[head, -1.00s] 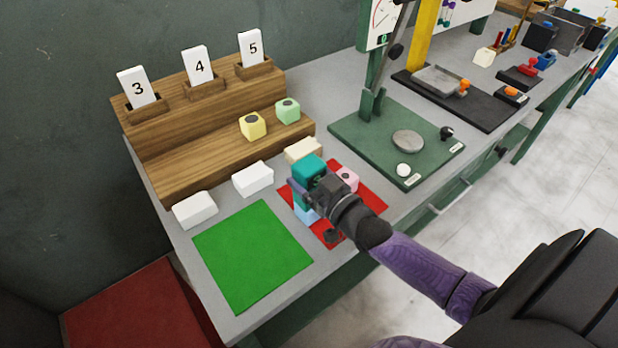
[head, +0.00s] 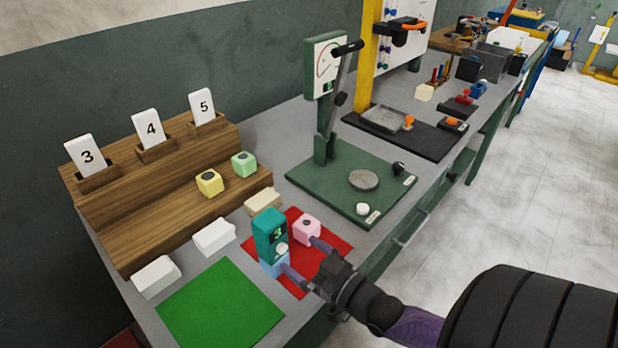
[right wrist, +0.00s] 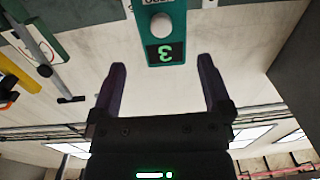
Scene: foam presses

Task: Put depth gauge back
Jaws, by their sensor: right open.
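The teal depth gauge (head: 269,230), its display reading 3, stands upright on top of a light blue foam block (head: 272,267) on the red mat (head: 333,252). My right gripper (head: 302,257) is open and empty, in front of the gauge on its near right side. In the right wrist view the gauge (right wrist: 168,24) shows upside down beyond the fingertips (right wrist: 161,66), apart from them. A pink block (head: 306,228) is on the red mat close to the far finger. My left gripper is out of view.
A wooden stepped rack (head: 165,215) with cards 3, 4 and 5 holds a yellow block (head: 209,182) and a green block (head: 244,164). White blocks (head: 214,236) lie before it. The green mat (head: 222,310) is empty. A green press (head: 330,175) stands behind right.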

